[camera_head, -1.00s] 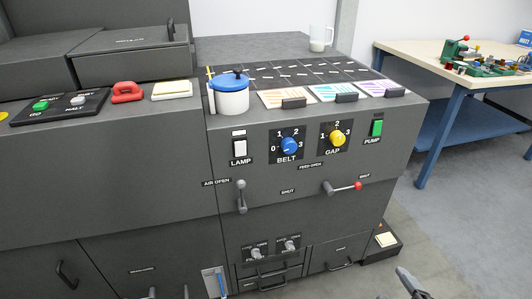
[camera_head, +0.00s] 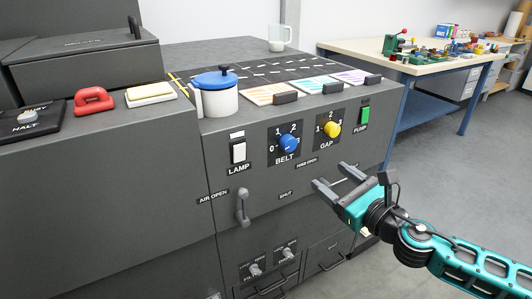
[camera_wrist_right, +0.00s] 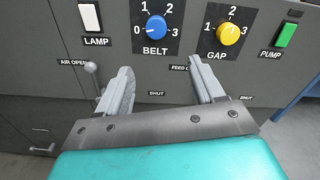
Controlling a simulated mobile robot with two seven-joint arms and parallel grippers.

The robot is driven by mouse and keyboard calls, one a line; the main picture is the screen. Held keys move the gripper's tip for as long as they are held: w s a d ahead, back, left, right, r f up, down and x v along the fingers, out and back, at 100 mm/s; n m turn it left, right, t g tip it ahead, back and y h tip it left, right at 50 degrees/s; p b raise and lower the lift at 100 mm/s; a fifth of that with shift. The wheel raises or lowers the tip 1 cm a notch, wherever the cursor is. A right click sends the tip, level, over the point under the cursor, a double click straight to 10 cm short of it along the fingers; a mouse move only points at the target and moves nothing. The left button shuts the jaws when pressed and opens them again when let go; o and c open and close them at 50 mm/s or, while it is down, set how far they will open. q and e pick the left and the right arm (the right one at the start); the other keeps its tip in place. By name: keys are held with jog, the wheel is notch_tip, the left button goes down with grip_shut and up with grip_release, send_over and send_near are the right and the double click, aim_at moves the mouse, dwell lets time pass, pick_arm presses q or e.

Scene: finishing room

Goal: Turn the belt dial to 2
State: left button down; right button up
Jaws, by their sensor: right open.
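The belt dial (camera_head: 289,143) is a round blue knob on a black plate marked 0, 1, 2 and 3, above the word BELT. It also shows in the right wrist view (camera_wrist_right: 156,27). Its pointer seems to be at the left, towards 0, but the mark is small. My right gripper (camera_head: 332,177) is open and empty in front of the panel, below and right of the dial, not touching it. In the right wrist view, its fingers (camera_wrist_right: 160,66) are spread below the dial. My left gripper is out of view.
A yellow gap dial (camera_head: 332,129) and green pump switch (camera_head: 364,115) are to the right; the white lamp switch (camera_head: 239,152) is left. A grey lever (camera_head: 243,207) sticks out below. A blue-lidded pot (camera_head: 218,97) stands on the ledge above.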

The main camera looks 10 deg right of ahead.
aim_at(291, 146)
jog(key=w+a, duration=0.1)
jog(key=w, duration=0.3)
jog(key=w+a+n, duration=0.1)
jog(key=w+a, duration=0.1)
jog(key=w, duration=0.2)
jog(key=w+a+n, duration=0.1)
jog(key=w+a, duration=0.1)
jog(key=w, duration=0.1)
jog(key=shift+w+a+r, duration=0.1)
jog(key=shift+w+r, duration=0.3)
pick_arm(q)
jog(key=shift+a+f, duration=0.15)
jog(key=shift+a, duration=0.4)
pick_arm(e)
jog(key=shift+w+a, duration=0.2)
jog(key=shift+w, duration=0.35)
jog(key=shift+c, duration=0.2)
jog(key=c, duration=1)
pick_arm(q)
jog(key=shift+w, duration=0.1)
